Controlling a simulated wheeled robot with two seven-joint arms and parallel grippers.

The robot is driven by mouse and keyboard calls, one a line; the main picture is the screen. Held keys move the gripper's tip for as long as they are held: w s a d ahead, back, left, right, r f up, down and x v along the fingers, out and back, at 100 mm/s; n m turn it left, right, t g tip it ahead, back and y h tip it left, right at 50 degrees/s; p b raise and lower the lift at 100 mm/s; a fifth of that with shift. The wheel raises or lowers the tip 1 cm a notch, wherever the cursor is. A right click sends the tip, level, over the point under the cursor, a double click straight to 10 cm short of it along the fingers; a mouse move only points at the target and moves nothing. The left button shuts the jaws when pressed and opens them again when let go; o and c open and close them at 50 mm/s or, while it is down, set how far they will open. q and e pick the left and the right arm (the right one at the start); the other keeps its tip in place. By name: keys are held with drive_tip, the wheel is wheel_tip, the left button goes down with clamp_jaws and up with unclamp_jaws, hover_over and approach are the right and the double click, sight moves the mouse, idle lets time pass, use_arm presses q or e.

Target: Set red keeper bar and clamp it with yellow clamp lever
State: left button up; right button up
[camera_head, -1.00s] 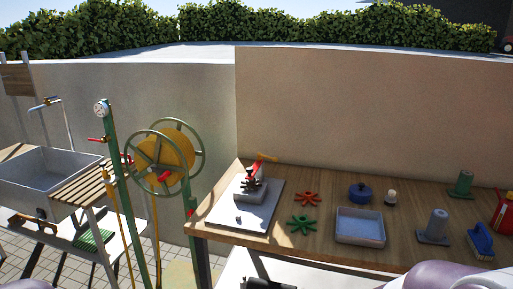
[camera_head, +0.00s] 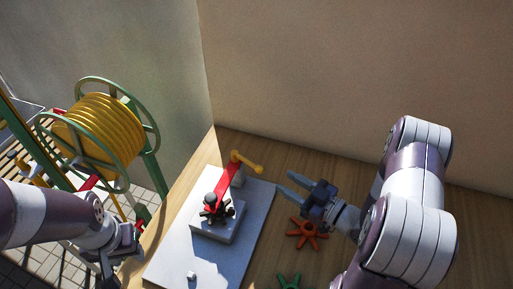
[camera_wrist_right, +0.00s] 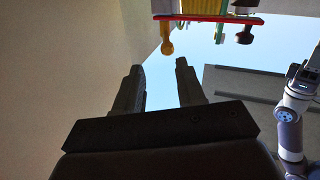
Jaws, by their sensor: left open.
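The red keeper bar (camera_head: 229,178) lies across a small grey block on a pale base plate (camera_head: 177,253), beside a dark knob (camera_head: 209,199). The yellow clamp lever (camera_head: 247,162) is at the bar's far end, pointing right. Both the yellow lever (camera_wrist_right: 167,38) and the red bar (camera_wrist_right: 212,18) also show at the top of the right wrist view. My right gripper (camera_head: 287,187) is open and empty, to the right of the lever and apart from it; its two fingers (camera_wrist_right: 156,75) show apart in the wrist view. My left gripper (camera_head: 108,265) is at the lower left, left of the plate, partly hidden.
A red star-shaped knob (camera_head: 307,233) and a green one (camera_head: 290,282) lie on the wooden table (camera_head: 265,150) right of the plate. A yellow hose reel (camera_head: 100,135) stands left of the table. A wall (camera_head: 350,70) rises behind it.

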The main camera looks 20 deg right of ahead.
sight(256, 167)
drive_tip(key=x, duration=1)
drive_tip(key=shift+s+a+b, duration=0.25)
drive_tip(key=shift+a+b, duration=0.15)
drive_tip(key=shift+w+a+r, duration=0.2)
drive_tip(key=shift+w+a, duration=0.45)
drive_tip(key=shift+w+d, duration=0.1)
clamp_jaws()
